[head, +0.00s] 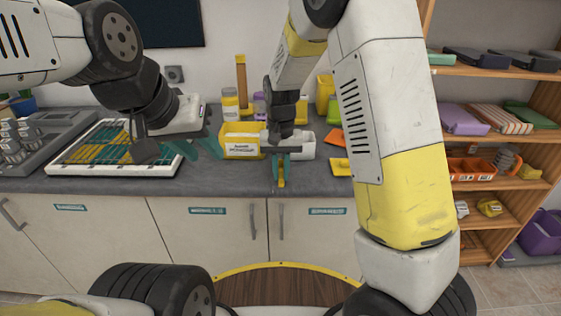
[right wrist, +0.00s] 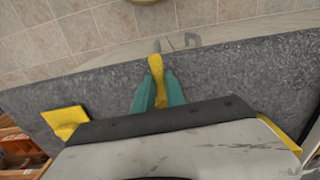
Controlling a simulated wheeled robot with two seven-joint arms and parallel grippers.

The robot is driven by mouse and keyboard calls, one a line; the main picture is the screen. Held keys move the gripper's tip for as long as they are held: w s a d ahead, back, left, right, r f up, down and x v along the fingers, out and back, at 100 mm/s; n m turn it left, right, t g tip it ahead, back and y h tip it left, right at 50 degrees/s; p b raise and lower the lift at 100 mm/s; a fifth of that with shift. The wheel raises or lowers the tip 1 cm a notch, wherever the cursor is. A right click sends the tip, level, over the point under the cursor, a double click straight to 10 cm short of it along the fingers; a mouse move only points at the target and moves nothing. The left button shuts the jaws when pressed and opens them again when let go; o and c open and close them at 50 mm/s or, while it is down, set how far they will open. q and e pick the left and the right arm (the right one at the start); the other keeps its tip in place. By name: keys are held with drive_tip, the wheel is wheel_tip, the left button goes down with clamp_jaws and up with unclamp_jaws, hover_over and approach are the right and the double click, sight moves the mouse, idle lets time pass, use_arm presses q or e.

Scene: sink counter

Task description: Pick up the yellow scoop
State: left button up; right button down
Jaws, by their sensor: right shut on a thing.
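The yellow scoop (head: 281,182) is at the front edge of the counter in the head view, between the teal fingers of my right gripper (head: 280,166). In the right wrist view my right gripper (right wrist: 158,98) is shut on the scoop (right wrist: 157,72), and its yellow end sticks out past the fingertips. I cannot tell whether the scoop still touches the counter. My left gripper (head: 197,149) is over the counter beside the white rack, its teal fingers spread and nothing between them.
A yellow bin (head: 241,140) with a label stands behind the right gripper. A flat yellow piece (head: 341,166) lies to its right, near an orange piece (head: 335,138). A white rack (head: 90,168) of teal and yellow items is at left. Wooden shelves (head: 500,127) stand at right.

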sight(281, 175)
drive_tip(key=shift+r, duration=0.1)
idle(0.4)
drive_tip(key=shift+r, duration=0.6)
wheel_tip(281, 175, up, 2)
drive_tip(key=shift+r, duration=0.15)
drive_tip(key=s+r, duration=0.1)
drive_tip(key=s, duration=1.5)
drive_tip(key=shift+d+r, duration=0.15)
drive_tip(key=shift+d, duration=0.15)
drive_tip(key=c, duration=2.1)
unclamp_jaws()
clamp_jaws()
